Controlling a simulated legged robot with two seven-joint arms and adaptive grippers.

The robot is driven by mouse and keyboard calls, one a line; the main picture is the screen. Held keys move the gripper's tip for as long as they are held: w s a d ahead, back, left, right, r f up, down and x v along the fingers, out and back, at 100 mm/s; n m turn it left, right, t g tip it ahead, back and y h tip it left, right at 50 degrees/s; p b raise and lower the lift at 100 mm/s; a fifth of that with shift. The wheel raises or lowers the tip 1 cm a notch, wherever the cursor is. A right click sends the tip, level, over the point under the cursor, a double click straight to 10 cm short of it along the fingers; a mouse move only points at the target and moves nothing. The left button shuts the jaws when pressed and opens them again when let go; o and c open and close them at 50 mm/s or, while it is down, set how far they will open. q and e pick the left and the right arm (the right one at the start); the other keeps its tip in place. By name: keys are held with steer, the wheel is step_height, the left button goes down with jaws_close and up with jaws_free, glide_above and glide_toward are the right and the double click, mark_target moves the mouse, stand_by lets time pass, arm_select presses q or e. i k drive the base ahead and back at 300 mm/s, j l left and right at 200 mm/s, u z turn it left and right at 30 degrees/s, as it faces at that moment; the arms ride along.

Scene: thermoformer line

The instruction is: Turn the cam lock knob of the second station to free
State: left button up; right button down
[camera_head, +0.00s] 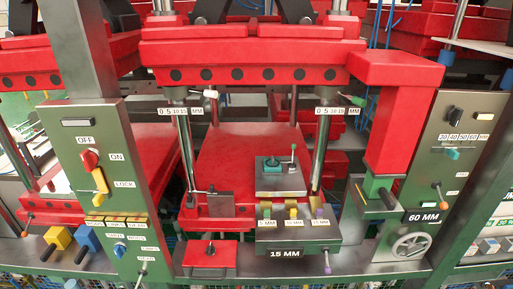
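Neither of my grippers shows in the head view. No label reading cam lock or free is legible, so I cannot tell which control is the task's knob. On the left green panel a red knob (90,160) sits between OFF and ON labels. A yellow lever (100,183) is below it, by a LOCK label. A small blue knob (120,249) is lower, among labels too small to read. On the right panel are a black knob (455,116) above a number scale and a teal knob (452,153) below it.
A red press frame (240,52) spans the middle on steel posts. Below it are a red plate (225,150), a grey block with a teal top (272,166) and a 15 MM block (290,237). A handwheel (412,245) is at right; yellow (58,238) and blue (88,237) blocks are at left.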

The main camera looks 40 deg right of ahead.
mark_target(454, 115)
steer(key=z, duration=2.6)
